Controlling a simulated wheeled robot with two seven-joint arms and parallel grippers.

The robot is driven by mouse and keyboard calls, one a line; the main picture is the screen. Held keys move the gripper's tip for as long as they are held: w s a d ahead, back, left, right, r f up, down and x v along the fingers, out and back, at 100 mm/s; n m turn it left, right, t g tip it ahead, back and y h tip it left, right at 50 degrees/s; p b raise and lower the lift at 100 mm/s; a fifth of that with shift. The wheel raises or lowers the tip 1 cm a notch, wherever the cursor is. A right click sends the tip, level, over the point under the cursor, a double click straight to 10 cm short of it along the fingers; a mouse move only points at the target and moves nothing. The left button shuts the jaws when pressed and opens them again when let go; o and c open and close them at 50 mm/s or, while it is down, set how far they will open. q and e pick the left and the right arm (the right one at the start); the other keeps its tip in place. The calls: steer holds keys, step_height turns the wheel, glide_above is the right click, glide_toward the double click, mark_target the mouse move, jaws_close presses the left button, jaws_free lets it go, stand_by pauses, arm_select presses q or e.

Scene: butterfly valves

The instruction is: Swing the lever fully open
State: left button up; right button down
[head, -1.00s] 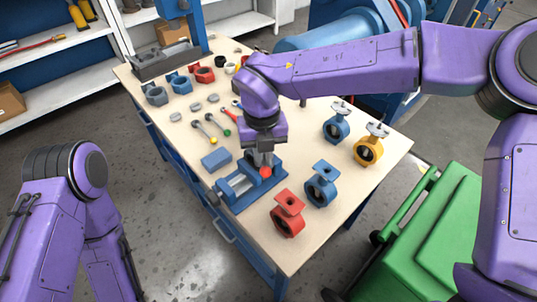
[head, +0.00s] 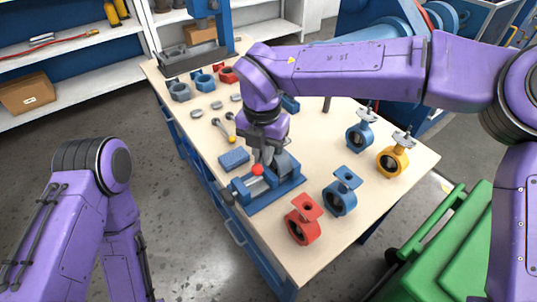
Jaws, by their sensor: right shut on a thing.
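A blue vise (head: 283,196) stands on the workbench near its front edge. A grey rounded part (head: 288,165), likely the valve body, sits in it, partly hidden by my right gripper. The lever shows mainly as a red ball knob (head: 257,169) above the left half of the vise; the rest of it is hidden by the fingers. My right gripper (head: 264,156) points down from above and is shut on the lever beside the knob. My left arm hangs at the lower left, and its gripper is out of the frame.
A red valve (head: 303,229) and a blue valve (head: 340,200) stand right of the vise. Another blue valve (head: 360,137) and a yellow valve (head: 391,163) are farther right. A blue block (head: 233,159) and a yellow-knobbed lever (head: 231,139) lie behind the vise. A green bin (head: 450,245) stands at right.

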steer(key=w+a+m+b, duration=0.3)
steer(key=w+a+m, duration=0.2)
steer(key=m, duration=0.4)
steer(key=c, duration=1.1)
jaws_free()
step_height(320, 180, up, 7)
steer(key=p, duration=0.5)
